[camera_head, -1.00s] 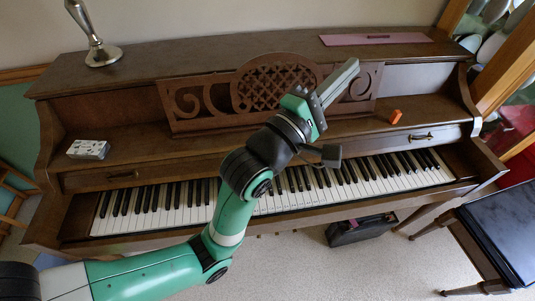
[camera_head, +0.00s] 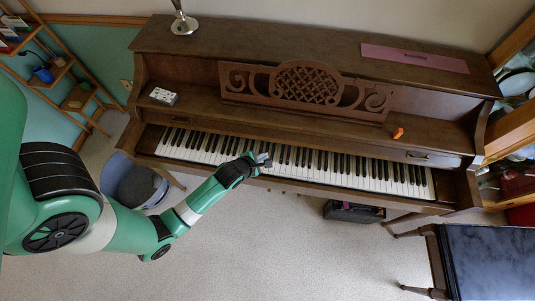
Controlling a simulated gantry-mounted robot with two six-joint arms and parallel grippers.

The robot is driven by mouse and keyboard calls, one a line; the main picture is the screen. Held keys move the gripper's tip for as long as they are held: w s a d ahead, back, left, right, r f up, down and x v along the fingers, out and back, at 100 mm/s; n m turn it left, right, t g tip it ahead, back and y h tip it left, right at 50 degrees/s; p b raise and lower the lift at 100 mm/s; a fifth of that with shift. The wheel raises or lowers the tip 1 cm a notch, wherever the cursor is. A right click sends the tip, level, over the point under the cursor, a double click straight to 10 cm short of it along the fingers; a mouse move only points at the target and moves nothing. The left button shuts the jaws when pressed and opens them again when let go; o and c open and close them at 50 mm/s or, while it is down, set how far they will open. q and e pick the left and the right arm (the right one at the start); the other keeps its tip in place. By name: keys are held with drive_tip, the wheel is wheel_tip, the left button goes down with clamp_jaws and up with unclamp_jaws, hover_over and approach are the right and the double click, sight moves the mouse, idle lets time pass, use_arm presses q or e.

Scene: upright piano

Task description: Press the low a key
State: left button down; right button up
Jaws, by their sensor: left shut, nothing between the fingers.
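The upright piano (camera_head: 290,128) stands against the wall with its keyboard (camera_head: 300,163) uncovered. The low keys (camera_head: 172,142) are at the left end of the keyboard, and I cannot make out which one is the low a. My left gripper (camera_head: 264,160) is shut and empty. It is over or at the front of the keys, left of the keyboard's middle and well to the right of the low end. I cannot tell whether it touches a key. My right gripper is not in view.
A white box (camera_head: 163,96) and an orange object (camera_head: 398,133) lie on the piano's ledge. A dark bench (camera_head: 490,260) stands at the right, a black case (camera_head: 354,212) under the piano, and a grey-blue bin (camera_head: 133,184) near its left end. The low keys are unobstructed.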

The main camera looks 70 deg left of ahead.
use_arm(q)
drive_tip(key=shift+a+r, duration=0.15)
drive_tip(key=b, duration=0.8)
hover_over(264, 169)
wheel_tip(264, 169, down, 8)
drive_tip(key=shift+r, duration=0.1)
drive_tip(key=shift+f, duration=0.45)
idle(1.3)
drive_tip(key=shift+f+b, duration=0.4)
drive_tip(key=shift+b, duration=0.1)
